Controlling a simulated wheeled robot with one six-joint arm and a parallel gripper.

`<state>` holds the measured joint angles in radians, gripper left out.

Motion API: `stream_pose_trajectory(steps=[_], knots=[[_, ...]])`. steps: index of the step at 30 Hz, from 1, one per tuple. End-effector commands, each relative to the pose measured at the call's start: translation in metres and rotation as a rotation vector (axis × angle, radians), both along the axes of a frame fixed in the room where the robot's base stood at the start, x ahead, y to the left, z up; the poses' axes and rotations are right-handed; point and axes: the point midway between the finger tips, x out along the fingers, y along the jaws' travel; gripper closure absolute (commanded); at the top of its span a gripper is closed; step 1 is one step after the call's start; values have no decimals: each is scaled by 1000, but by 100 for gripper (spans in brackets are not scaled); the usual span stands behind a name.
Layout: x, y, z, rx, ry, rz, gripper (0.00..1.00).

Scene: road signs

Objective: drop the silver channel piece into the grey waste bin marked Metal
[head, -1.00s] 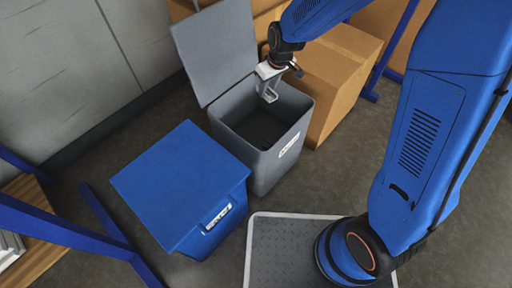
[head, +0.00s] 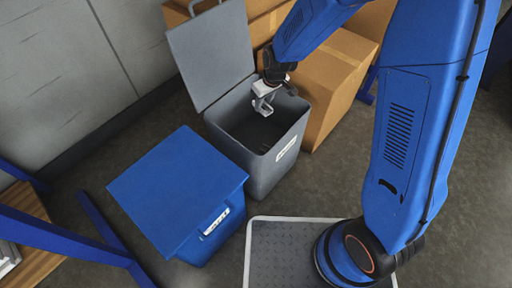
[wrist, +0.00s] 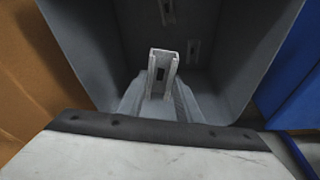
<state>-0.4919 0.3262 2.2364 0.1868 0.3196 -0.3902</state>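The grey bin (head: 238,148) stands with its lid (head: 210,55) raised at the back; a white label (head: 286,147) is on its front, too small to read surely. My gripper (head: 263,106) is over the bin's opening, pointing down. In the wrist view my gripper (wrist: 160,98) is shut on the silver channel piece (wrist: 161,68), which stands out beyond the fingertips with its open side showing. The bin's grey inner walls surround it in that view. In the head view the piece is hard to tell from the fingers.
A closed blue bin (head: 180,190) stands at front left of the grey bin. Cardboard boxes (head: 330,80) stand close on its right. Two small metal pieces (wrist: 167,10) appear inside the grey bin. A blue frame (head: 60,228) is at the left.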

Motion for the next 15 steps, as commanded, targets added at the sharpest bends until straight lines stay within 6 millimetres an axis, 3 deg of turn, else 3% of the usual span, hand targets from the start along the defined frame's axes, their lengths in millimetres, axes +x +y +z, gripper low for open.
stream_pose_trajectory(steps=[1, 3, 15], knots=[[0, 0, 0, 0, 0, 0, 59], [0, 0, 0, 0, 0, 0, 47], [-1, -1, 6, 1, -1, 0, 47]])
